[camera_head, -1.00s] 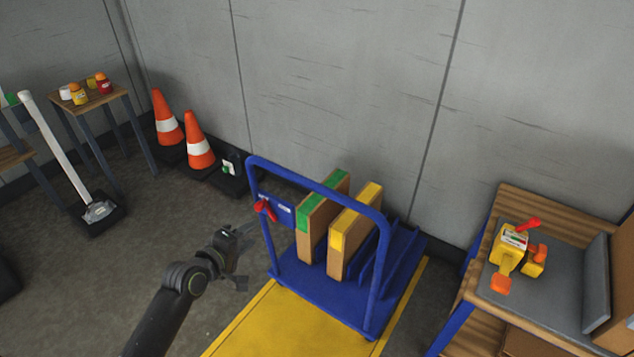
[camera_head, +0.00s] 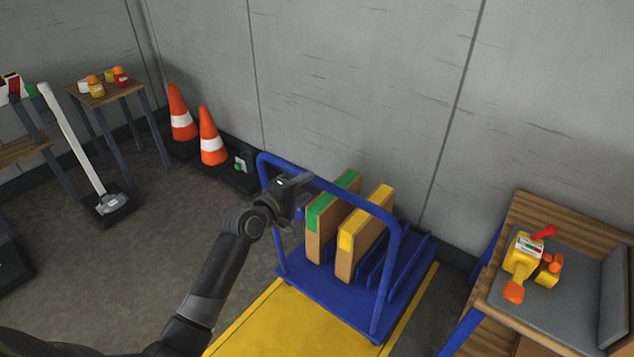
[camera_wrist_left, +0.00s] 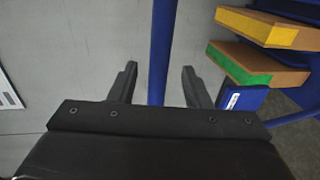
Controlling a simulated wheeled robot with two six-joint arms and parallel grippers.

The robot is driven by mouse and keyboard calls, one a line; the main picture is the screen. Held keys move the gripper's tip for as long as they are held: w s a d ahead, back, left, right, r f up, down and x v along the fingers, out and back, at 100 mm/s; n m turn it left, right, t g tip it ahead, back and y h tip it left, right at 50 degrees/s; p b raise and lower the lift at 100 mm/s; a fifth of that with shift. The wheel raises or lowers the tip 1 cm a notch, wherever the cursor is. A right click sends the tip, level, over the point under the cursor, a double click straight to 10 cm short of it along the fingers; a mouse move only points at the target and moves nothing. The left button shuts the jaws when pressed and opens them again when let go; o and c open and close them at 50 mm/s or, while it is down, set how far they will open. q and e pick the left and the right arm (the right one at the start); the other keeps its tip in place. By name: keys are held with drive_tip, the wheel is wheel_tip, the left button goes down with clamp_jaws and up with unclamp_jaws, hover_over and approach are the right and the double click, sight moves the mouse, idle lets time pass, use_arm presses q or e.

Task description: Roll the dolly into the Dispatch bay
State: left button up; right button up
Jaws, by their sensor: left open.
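The blue dolly (camera_head: 330,298) stands with one end on the yellow floor marking (camera_head: 270,325), near the grey wall. Its tall blue push handle (camera_head: 325,183) faces me. The deck holds a box with a green band (camera_head: 320,215) and a box with a yellow band (camera_head: 352,235), upright between blue dividers. My left gripper (camera_head: 300,187) is at the handle's upper left. In the left wrist view, the blue handle bar (camera_wrist_left: 161,60) runs between the two open fingers (camera_wrist_left: 160,85), with gaps on both sides. My right gripper is not in view.
A bench (camera_head: 525,205) with a yellow tape dispenser (camera_head: 522,255) stands at the right. Two orange cones (camera_head: 212,140) stand by the wall at the left. A platform scale (camera_head: 108,205) and a small table (camera_head: 105,97) are farther left.

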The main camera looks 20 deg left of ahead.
sight(314, 183)
use_arm(q)
drive_tip(key=shift+b+x, duration=0.3)
drive_tip(key=shift+x, duration=2.4)
clamp_jaws()
